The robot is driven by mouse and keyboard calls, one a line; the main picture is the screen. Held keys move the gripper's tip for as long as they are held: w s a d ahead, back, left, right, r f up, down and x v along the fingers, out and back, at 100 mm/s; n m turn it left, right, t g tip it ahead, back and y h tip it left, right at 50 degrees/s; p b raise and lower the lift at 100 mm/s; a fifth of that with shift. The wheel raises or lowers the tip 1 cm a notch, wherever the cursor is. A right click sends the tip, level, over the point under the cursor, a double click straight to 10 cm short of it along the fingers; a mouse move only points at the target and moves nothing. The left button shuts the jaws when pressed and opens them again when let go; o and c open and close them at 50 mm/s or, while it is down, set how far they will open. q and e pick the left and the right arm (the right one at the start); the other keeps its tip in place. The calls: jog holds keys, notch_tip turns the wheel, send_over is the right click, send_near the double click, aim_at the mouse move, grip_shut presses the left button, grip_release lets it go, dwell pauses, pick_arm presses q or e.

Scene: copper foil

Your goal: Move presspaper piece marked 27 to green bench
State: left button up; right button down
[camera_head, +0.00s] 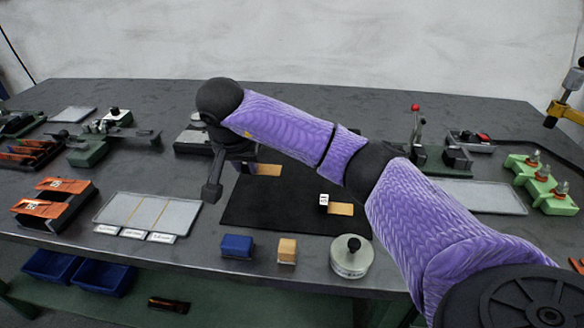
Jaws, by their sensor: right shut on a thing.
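My right gripper (214,188), black, hangs at the end of my purple-sleeved arm over the left edge of a black mat (290,217). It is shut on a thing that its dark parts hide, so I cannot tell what. A tan piece (269,170) shows just right of the gripper. Another tan piece (341,209) lies on the mat beside a small white tag (323,199). I cannot read a 27 on either. A light green fixture (540,185) with several clamps stands at the right; I cannot tell whether it is the green bench. My left gripper is not in view.
A blue block (237,246), a tan block (287,251) and a round metal weight (351,257) line the front edge. A pale tray (180,212) with labels lies left of the mat. Orange-topped holders (55,200) stand further left. A grey plate (480,197) lies at right.

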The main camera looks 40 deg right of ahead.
aim_at(252, 205)
notch_tip(252, 205, down, 9)
jog(key=b, duration=0.2)
jog(key=shift+r+b, duration=0.15)
jog(key=shift+b, duration=0.15)
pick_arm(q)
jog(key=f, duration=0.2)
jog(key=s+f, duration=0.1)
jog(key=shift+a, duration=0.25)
pick_arm(e)
jog(key=c, duration=0.5)
grip_release()
jog(key=shift+c, duration=0.2)
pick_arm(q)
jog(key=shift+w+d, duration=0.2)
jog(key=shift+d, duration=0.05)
